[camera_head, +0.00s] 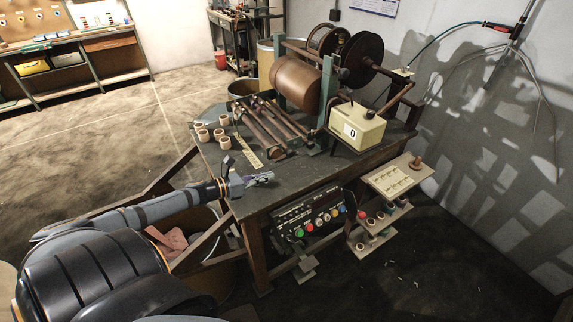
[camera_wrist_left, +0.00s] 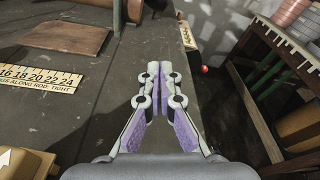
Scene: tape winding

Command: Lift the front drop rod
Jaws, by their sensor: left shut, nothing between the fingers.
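Several brown rods (camera_head: 258,130) lie side by side on the workbench, in front of the large brown drum (camera_head: 296,85). I cannot tell which one is the front drop rod. My left gripper (camera_head: 268,177) is at the bench's near edge, apart from the rods and nearer to me. In the left wrist view its fingers (camera_wrist_left: 160,72) are together with nothing between them. My right gripper is not in view.
A yellow ruler strip (camera_head: 248,152) lies on the bench (camera_head: 310,165) between my left gripper and the rods. Small cups (camera_head: 203,134) stand at left. A counter box (camera_head: 357,128) showing 0 stands right. A button panel (camera_head: 308,220) hangs below the bench edge.

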